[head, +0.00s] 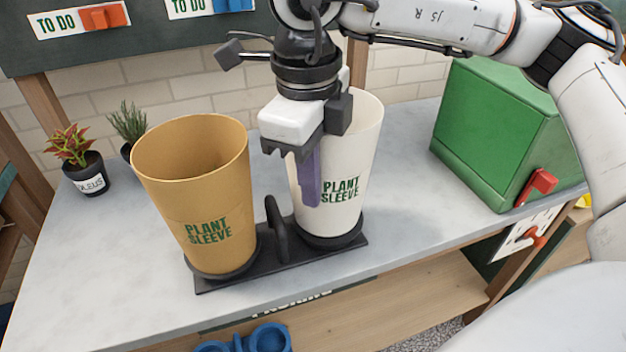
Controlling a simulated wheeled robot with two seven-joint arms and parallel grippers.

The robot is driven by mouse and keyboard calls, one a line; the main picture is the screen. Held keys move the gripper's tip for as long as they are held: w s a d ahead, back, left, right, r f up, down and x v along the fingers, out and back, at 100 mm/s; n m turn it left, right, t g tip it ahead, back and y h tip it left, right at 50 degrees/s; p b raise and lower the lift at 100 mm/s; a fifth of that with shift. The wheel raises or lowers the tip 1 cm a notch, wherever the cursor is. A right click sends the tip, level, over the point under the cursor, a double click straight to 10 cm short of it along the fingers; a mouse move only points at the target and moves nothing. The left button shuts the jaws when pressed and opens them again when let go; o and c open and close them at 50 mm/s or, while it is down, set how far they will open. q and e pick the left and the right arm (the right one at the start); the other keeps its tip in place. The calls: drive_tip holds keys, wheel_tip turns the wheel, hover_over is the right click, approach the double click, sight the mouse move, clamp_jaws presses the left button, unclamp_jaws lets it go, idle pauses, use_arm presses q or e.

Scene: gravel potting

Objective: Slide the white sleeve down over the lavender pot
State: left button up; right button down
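The white sleeve (360,170), a tall cup reading "PLANT SLEEVE", stands upright in the right seat of a black two-place holder (225,284). My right gripper (308,200) is over the sleeve's left side and covers part of its rim. A purple finger-like strip hangs in front of the sleeve's outer wall; the other fingertip is hidden, so I cannot tell whether it grips the wall. No pot labelled lavender is readable. A thin-leaved green plant (127,122) at the back left may be it; its dark pot is partly hidden behind the tan sleeve. My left gripper is out of view.
A tan sleeve (195,190) fills the holder's left seat, and a black handle (277,228) rises between. A coleus pot (89,178) stands at far left. A green box (500,135) stands right. The grey tabletop (410,215) is clear between holder and box.

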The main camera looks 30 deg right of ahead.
drive_tip(key=c, duration=1.9)
unclamp_jaws()
drive_tip(key=r, duration=0.9)
drive_tip(key=shift+s+a+p, duration=0.15)
drive_tip(key=shift+a+p, duration=0.15)
drive_tip(key=shift+r, duration=0.7)
